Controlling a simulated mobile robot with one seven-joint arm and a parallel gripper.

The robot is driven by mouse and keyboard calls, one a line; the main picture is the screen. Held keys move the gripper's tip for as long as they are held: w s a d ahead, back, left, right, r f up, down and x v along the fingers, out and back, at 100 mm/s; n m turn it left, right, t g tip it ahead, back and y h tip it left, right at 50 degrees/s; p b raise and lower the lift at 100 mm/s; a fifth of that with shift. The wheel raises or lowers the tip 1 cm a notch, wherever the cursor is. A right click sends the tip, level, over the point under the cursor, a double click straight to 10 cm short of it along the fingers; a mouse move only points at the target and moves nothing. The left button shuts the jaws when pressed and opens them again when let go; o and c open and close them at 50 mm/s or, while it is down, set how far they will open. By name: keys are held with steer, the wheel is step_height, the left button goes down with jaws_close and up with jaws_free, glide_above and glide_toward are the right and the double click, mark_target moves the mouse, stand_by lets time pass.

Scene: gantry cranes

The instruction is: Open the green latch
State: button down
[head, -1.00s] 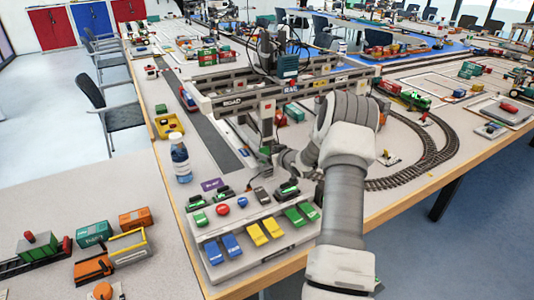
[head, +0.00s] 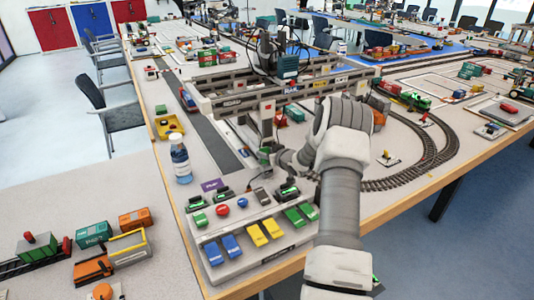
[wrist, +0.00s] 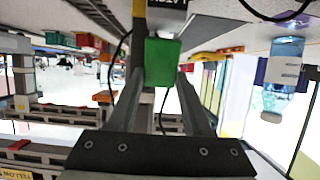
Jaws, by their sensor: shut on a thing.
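The green latch (wrist: 163,62) shows as a green block between the ends of my two fingers in the wrist view. My gripper (wrist: 160,80) is shut on it. In the head view my gripper (head: 272,155) is at the foot of the gantry crane's near post, just behind the control panel. There the latch is small and partly hidden by my gripper, so its angle is hard to tell.
The control panel (head: 243,262) has blue, yellow and green pedals and red and blue buttons. A water bottle (head: 181,160) stands left of it. The gantry crane (head: 268,107) rises behind my gripper. Curved track (head: 425,165) lies to the right.

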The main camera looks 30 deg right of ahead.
steer(key=shift+s+f+t+b, duration=0.2)
steer(key=shift+f+t+b, duration=0.25)
steer(key=shift+b, duration=1.05)
steer(key=b, duration=0.1)
steer(key=t+b, duration=0.1)
steer(key=shift+s+r+b, duration=0.1)
steer(key=shift+s+b, duration=0.2)
steer(key=shift+b, duration=0.1)
steer(key=shift+s+r+t+b, duration=0.1)
steer(key=shift+r+t+b, duration=0.05)
steer(key=shift+t+b, duration=0.15)
steer(key=shift+c, duration=1.6)
jaws_free()
steer(key=shift+r, duration=0.1)
